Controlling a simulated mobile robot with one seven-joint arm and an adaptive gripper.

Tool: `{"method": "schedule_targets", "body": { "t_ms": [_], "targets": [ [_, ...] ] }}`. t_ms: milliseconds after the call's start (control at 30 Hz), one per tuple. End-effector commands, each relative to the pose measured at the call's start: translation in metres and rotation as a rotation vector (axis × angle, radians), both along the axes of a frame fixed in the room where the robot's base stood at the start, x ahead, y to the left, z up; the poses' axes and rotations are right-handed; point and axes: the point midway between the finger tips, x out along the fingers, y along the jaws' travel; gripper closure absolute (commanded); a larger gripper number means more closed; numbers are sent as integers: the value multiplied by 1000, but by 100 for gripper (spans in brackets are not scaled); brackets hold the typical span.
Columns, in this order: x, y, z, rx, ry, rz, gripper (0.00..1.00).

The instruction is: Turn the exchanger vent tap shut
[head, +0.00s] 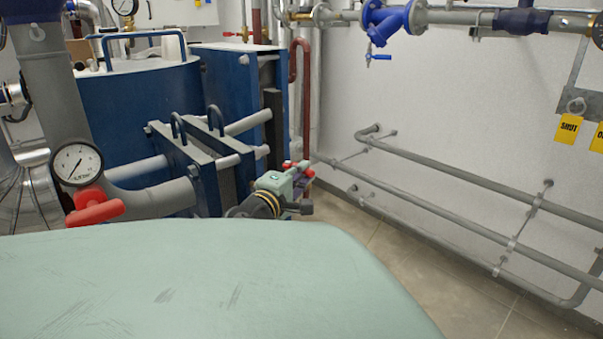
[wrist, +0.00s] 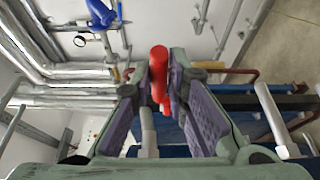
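A red tap handle (wrist: 159,75) lies between the two fingers of my gripper (wrist: 160,82) in the wrist view. The purple-padded fingers stand on either side of it, very close. I cannot tell whether both pads touch it. In the head view, my pale green gripper (head: 291,184) is beside the right end of the blue plate exchanger (head: 210,180). Red shows at its tip (head: 308,172). The tap body is mostly hidden there by the gripper.
A red-handled valve (head: 95,208) and a gauge (head: 77,162) are at the left. A blue valve (head: 385,20) sits on the upper pipe. Grey pipes (head: 450,180) run low along the right wall. Yellow tags (head: 569,128) hang there. Floor (head: 400,255) at the right is clear.

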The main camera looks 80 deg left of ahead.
Motion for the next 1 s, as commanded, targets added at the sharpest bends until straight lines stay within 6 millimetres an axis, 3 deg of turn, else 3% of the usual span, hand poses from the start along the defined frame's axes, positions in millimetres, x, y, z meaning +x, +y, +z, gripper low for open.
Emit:
{"method": "schedule_targets", "body": {
  "t_ms": [267,633,1000],
  "targets": [
    [0,0,0,-1,-1,1,67],
    [-4,-3,1,1,-1,3,67],
    [-51,-55,0,1,0,6,67]
  ]
}}
